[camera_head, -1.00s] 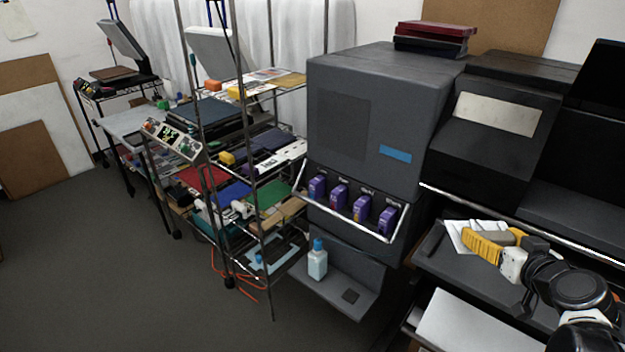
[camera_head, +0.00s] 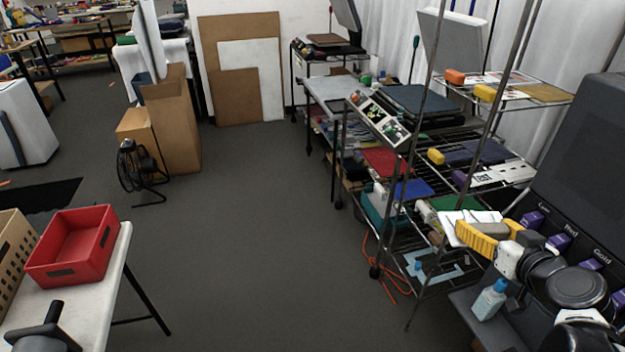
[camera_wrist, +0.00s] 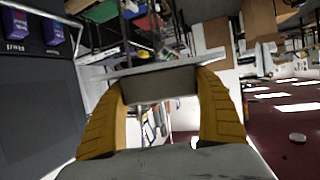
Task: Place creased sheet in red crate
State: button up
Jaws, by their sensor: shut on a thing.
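The creased sheet (camera_head: 465,216) is white and held out at the right of the head view, in front of the wire rack. My gripper (camera_head: 488,229) has yellow fingers and is shut on it. In the wrist view, a grey block spans between the fingers (camera_wrist: 160,86); pale edges show behind it, but I cannot tell how much is sheet. The red crate (camera_head: 97,261) stands far to the left on a white table, apart from my gripper. Its visible inside looks empty.
A tan perforated crate (camera_head: 12,262) stands left of the red crate on the white table (camera_head: 107,300). The wire rack (camera_head: 440,205) and grey machine (camera_head: 590,170) are close to my arm. Open grey floor (camera_head: 270,240) lies between rack and table.

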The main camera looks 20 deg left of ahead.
aim_at(85, 253)
jog(key=i+j+u, duration=0.2)
jog(key=u, duration=0.25)
jog(key=i+j+u, duration=0.1)
jog(key=i+u, duration=0.55)
jog(key=u, duration=0.2)
jog(key=i+u, duration=0.45)
jog(key=i+l+u, duration=0.15)
jog(key=u, duration=0.3)
jog(key=i+l+u, duration=0.25)
jog(key=u, duration=0.2)
jog(key=i+l+u, duration=0.15)
jog(key=l+u, duration=0.3)
jog(key=i+l+u, duration=0.15)
jog(key=l+u, duration=0.3)
jog(key=j, duration=0.1)
